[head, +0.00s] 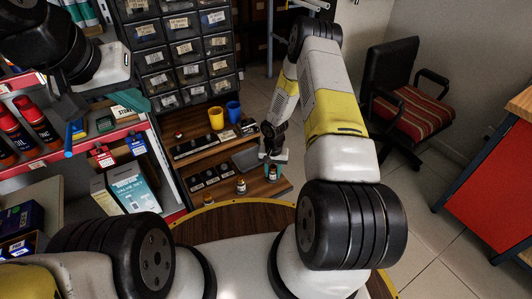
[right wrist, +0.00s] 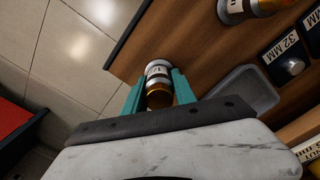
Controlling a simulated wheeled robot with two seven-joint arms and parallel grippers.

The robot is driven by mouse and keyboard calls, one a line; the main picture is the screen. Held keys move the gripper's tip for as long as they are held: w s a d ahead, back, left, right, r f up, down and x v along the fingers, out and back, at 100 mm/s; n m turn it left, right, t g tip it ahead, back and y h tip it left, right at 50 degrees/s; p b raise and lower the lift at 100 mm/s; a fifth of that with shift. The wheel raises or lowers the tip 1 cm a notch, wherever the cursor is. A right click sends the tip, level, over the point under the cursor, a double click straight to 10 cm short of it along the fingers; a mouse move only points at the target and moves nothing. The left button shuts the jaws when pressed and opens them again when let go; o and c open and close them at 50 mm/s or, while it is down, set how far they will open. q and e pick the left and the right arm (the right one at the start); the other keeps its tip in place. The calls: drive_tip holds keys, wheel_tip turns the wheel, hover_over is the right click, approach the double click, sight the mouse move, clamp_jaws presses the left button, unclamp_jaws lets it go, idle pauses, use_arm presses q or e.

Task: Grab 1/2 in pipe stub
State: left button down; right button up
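The pipe stub (right wrist: 158,88), a short copper-coloured cylinder with a white label band and grey end, is between the teal fingers of my right gripper (right wrist: 158,92) in the right wrist view. Narrow gaps seem to show beside it, so the fingers look open around it. In the head view the stub (head: 272,173) is at the right part of the low wooden shelf, with my right gripper (head: 273,168) around it. Its label is too small to read. My left gripper (head: 105,103) is at the upper left, by the red-edged rack; its finger spacing is unclear.
A second labelled stub (head: 241,187) stands left of the first on the low shelf (head: 215,194). A grey tray (right wrist: 245,88) and black size-marked holders lie beside it. Yellow (head: 216,118) and blue cups stand above. Drawer bins (head: 175,50) rise behind. Open floor lies right of the shelf.

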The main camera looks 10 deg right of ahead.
clamp_jaws()
idle(1.1)
